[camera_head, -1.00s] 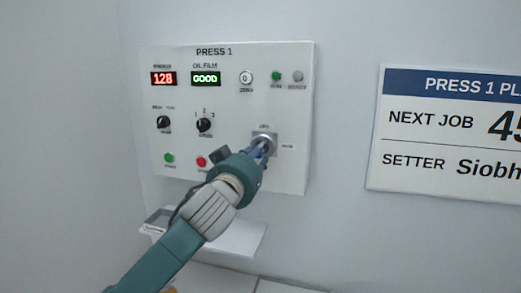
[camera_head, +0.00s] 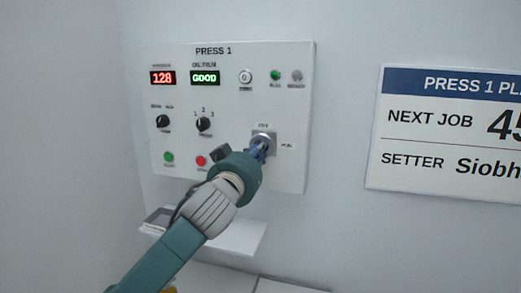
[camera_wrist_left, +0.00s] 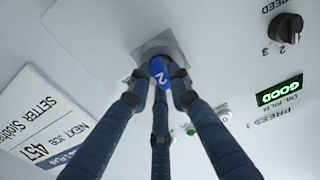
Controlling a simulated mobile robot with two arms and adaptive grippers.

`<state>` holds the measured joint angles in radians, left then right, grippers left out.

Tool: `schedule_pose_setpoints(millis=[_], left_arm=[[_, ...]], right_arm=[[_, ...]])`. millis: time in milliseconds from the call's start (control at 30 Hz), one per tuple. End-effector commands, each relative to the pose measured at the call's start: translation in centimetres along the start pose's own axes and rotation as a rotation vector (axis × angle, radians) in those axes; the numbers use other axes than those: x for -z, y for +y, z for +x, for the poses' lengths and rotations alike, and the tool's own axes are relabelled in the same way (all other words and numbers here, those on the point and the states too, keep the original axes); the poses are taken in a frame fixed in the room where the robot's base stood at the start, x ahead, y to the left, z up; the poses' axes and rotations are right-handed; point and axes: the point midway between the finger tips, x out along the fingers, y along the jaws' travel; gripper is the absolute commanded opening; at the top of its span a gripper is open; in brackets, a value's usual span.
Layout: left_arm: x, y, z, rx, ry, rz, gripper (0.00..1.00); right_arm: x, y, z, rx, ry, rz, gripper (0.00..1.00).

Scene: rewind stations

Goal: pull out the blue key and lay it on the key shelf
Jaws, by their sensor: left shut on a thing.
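The blue key (camera_wrist_left: 160,72), marked with a 2, is at the round lock (camera_wrist_left: 157,47) on its metal plate, which also shows in the head view (camera_head: 264,138). My left gripper (camera_head: 260,151) is in front of the lock, its fingers shut on the key's head; they also show in the left wrist view (camera_wrist_left: 158,92). The key's shaft is hidden, so I cannot tell how deep it sits. The white key shelf (camera_head: 242,237) juts from the wall below the panel, partly behind my left arm. My right gripper is not in view.
The PRESS 1 panel (camera_head: 285,105) carries knobs (camera_head: 203,124), a green button (camera_head: 168,157), a red button (camera_head: 201,160) and lit displays (camera_head: 205,77). A job sign (camera_head: 450,135) hangs on the wall at right. The shelf's right part is clear.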

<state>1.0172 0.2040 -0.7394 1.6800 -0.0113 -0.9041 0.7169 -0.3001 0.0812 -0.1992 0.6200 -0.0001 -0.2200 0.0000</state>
Motion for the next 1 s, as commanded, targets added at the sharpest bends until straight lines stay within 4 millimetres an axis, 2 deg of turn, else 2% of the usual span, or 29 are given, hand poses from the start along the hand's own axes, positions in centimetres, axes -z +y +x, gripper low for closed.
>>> schedule_pose_setpoints(millis=[33, 233, 1000], left_arm=[[-0.6, -0.3, -0.1, 0.007, -0.012, 0.000, 0.00], [-0.7, -0.3, -0.6, 0.008, -0.014, -0.001, 0.00], [-0.5, -0.3, -2.5, 0.007, -0.011, 0.001, 0.00]], right_arm=[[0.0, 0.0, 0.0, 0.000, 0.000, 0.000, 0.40], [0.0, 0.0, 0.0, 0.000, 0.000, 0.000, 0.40], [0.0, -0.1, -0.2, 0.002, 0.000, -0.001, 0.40]])
